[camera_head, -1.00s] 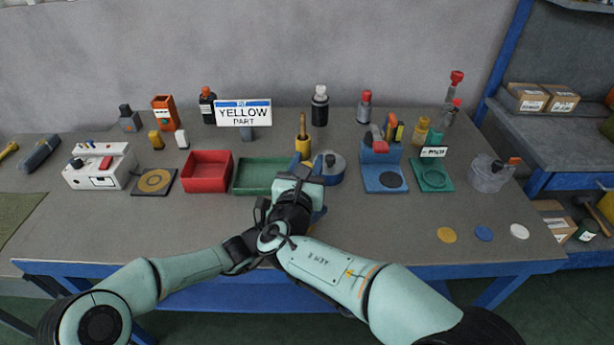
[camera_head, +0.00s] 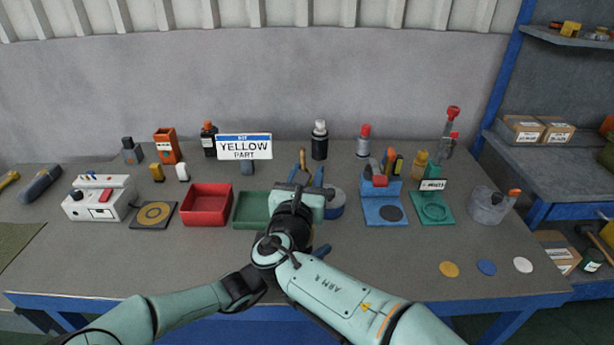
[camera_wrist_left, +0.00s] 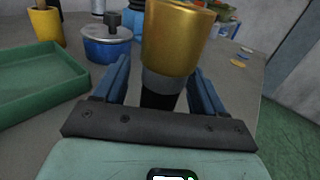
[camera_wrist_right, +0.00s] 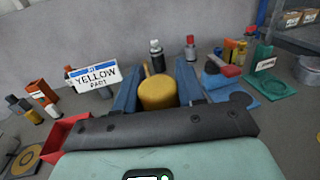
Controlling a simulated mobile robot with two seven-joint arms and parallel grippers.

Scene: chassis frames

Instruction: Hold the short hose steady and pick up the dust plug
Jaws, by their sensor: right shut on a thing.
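My right gripper (camera_head: 305,172) points away over the table in the head view. In the right wrist view a plain yellow rounded piece (camera_wrist_right: 157,93), apparently the dust plug, fills the space between its blue fingers, and the jaws are shut on it. My left gripper (camera_head: 320,251) is lower and nearer, mostly hidden under my right arm. In the left wrist view a cylinder with a gold end, grey band and black lower part (camera_wrist_left: 165,82), apparently the short hose, rises between the left fingers. Its lower end is hidden, and I cannot tell whether both fingers touch it.
A green tray (camera_head: 246,222) and red tray (camera_head: 206,218) lie left of my grippers. A blue pot (camera_wrist_left: 107,45) and a yellow cup (camera_wrist_left: 45,24) stand beyond. A "YELLOW PART" sign (camera_head: 244,147) stands behind.

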